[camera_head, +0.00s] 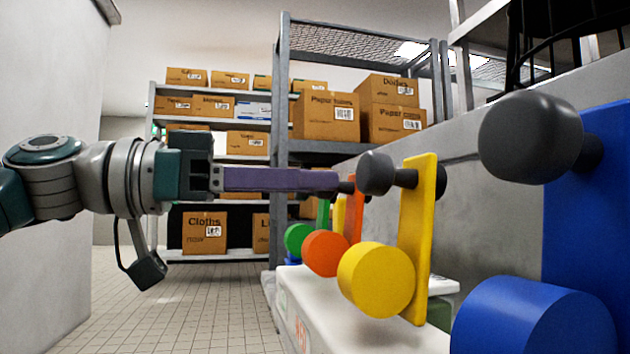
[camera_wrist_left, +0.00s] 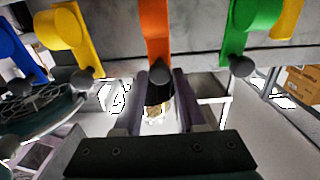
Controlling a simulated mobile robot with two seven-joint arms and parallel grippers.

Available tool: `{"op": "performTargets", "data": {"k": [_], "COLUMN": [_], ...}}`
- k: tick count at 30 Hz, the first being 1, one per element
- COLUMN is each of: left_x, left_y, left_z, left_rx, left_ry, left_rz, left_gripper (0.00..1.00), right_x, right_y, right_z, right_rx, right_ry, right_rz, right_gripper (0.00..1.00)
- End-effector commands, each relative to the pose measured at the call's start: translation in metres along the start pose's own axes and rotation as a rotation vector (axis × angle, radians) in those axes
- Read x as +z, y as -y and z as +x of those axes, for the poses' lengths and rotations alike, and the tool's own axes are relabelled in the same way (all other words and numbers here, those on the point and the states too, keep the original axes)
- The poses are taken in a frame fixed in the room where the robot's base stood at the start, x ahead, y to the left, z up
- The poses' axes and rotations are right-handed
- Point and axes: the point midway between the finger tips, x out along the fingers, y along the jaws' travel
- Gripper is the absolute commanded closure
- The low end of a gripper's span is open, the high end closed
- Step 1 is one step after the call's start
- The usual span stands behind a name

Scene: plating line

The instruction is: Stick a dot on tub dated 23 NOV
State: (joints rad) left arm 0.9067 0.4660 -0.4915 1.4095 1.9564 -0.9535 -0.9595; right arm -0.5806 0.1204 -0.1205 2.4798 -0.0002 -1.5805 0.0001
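Several coloured upright plates, each with a round drum low down and a dark knob higher up, stand in a row: blue (camera_head: 535,318), yellow (camera_head: 415,235), orange (camera_head: 326,253) and green (camera_head: 298,238). My left gripper (camera_head: 338,182) points right, with its purple fingertips at the orange plate's dark knob. In the left wrist view this knob (camera_wrist_left: 160,75) lies between the fingertips of my left gripper (camera_wrist_left: 160,88); I cannot tell whether they press on it. No date 23 NOV is readable. My right gripper is not in view.
A white box-like body (camera_head: 365,325) with some print on its side lies below the plates. A grey wall (camera_head: 475,215) runs behind them. Metal shelves with cardboard boxes (camera_head: 326,115) stand at the back. The tiled floor (camera_head: 190,315) at left is clear.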

Motion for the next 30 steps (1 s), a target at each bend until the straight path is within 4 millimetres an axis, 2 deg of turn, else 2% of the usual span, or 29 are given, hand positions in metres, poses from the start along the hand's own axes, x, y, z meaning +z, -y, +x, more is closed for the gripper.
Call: {"op": "performTargets", "data": {"k": [1,10,30], "left_x": [0.0001,0.0002,0.0003], "left_y": [0.0001,0.0001,0.0002], "left_z": [-0.0002,-0.0003,-0.0003], "left_rx": [0.0,0.0,0.0], "left_ry": [0.0,0.0,0.001], "left_rz": [0.0,0.0,0.0], "left_gripper": [0.67,1.0,1.0], "right_x": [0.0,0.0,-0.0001], "right_y": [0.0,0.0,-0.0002], "right_z": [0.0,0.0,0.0], "right_rx": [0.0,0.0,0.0], "right_ry": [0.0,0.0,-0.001], "right_rz": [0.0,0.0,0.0], "right_gripper": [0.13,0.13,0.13]}}
